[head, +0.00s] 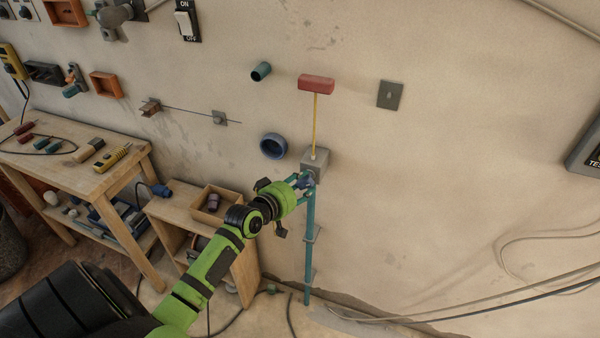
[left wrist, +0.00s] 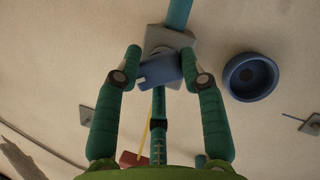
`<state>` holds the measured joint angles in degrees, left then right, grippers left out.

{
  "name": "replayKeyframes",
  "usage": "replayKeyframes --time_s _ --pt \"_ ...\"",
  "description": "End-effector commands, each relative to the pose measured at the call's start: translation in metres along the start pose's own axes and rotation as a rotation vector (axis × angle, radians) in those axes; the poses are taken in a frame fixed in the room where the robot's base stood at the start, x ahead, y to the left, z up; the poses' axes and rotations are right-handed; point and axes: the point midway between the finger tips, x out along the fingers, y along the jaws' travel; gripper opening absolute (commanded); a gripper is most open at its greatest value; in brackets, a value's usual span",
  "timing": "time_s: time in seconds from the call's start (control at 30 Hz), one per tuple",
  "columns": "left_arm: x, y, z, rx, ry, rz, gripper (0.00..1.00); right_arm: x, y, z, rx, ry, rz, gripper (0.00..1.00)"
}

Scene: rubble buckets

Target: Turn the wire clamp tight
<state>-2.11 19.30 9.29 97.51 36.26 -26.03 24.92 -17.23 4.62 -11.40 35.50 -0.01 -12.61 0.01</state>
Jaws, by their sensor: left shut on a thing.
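The wire clamp (head: 311,160) is a small grey box on the wall. A yellow wire (head: 315,120) runs down into its top from a red block (head: 316,83). A teal pipe (head: 310,230) runs down from below it. In the left wrist view, a blue knob (left wrist: 160,73) stands out from the grey box (left wrist: 166,40). My left gripper (head: 304,180) is at the clamp's front, with its two green fingers on either side of the knob, shut on it. In the head view, the fingers cover most of the knob. My right gripper is not in view.
A blue round socket (head: 273,146) is on the wall left of the clamp, and a grey plate (head: 390,95) is to the right. A wooden bench (head: 95,185) with tools and a low shelf with an open box (head: 212,203) stand left. Loose cables hang at the right.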

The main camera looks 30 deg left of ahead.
Motion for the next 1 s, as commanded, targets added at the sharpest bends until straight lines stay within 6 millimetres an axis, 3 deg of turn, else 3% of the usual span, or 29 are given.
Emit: replayKeyframes --time_s 0.03,0.1,0.4,1.0 --pt "-0.002 0.010 -0.003 0.035 -0.006 -0.009 0.08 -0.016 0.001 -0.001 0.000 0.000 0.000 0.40" --pt "-0.001 0.010 -0.002 0.097 -0.007 -0.035 0.08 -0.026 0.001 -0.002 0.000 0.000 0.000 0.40" --pt "0.000 0.009 0.002 0.350 -0.008 -0.140 0.08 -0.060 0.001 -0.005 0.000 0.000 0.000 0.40" --pt "0.001 0.004 0.009 0.637 -0.014 -0.261 0.08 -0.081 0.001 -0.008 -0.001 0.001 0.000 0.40"
